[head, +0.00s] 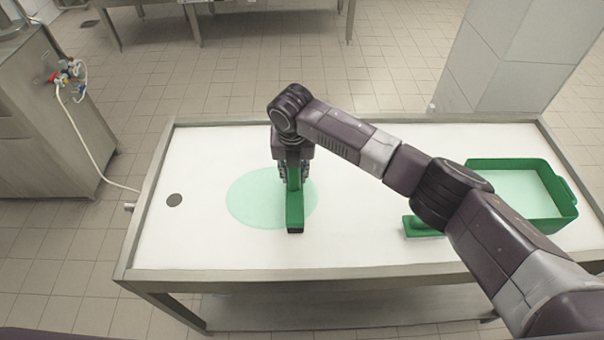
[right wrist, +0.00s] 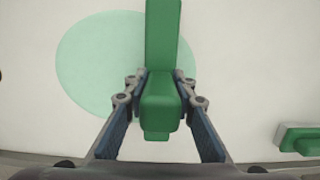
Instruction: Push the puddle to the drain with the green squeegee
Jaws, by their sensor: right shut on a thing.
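The green squeegee (head: 295,212) is held in my right gripper (head: 293,174), over the right part of the puddle. In the right wrist view the squeegee (right wrist: 163,45) runs between the two fingers of the gripper (right wrist: 160,88), which are shut on it. I cannot tell whether it touches the table. The puddle (head: 246,200) is a pale green round patch on the white table top; the squeegee and gripper cover part of it. It also shows in the right wrist view (right wrist: 95,65). The drain (head: 174,200) is a small dark disc left of the puddle. My left gripper is out of view.
The white table (head: 350,255) has a raised metal rim. A small green tool (head: 420,228) lies right of the puddle, partly behind my right arm. A green tray (head: 560,222) stands at the right end. The surface between puddle and drain is clear.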

